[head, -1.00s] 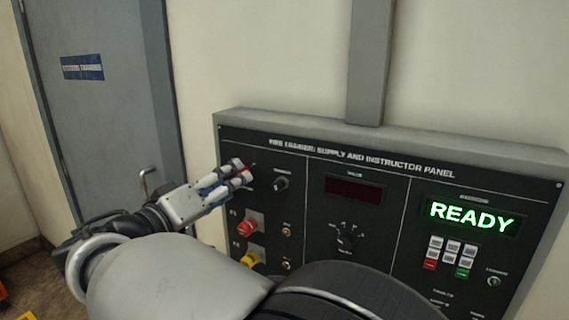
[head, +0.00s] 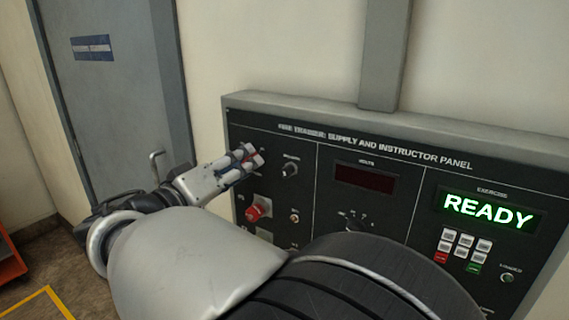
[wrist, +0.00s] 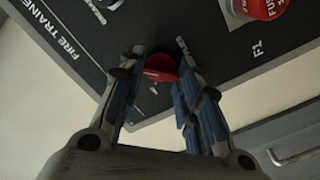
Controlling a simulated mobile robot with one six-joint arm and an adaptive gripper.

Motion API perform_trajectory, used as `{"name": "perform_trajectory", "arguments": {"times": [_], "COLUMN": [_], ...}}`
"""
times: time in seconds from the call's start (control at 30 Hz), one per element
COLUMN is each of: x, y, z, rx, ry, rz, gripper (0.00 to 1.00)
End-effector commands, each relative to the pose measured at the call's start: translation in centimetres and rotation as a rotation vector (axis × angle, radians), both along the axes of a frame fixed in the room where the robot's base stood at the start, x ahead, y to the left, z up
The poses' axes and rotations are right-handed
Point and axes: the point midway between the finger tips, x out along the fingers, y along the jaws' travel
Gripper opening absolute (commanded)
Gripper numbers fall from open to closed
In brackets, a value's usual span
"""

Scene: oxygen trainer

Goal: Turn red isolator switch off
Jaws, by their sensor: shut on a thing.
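The red isolator switch (wrist: 160,72) is a red rotary knob at the panel's upper left corner. In the wrist view it sits between my fingertips.
The dark supply and instructor panel (head: 400,205) has a lit READY display (head: 488,211). A small knob (head: 290,169) is just right of my fingers. A grey door (head: 120,110) stands at left.

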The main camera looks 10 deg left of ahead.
Motion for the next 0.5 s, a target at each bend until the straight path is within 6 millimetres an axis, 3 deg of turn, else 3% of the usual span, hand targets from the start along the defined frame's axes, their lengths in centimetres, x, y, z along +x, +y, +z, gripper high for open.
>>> {"name": "perform_trajectory", "arguments": {"times": [0.2, 0.5], "x": [0.01, 0.02], "y": [0.0, -0.01], "z": [0.01, 0.07], "rx": [0.0, -0.039], "ry": [0.0, 0.016], "rz": [0.0, 0.0], "gripper": [0.08, 0.08]}}
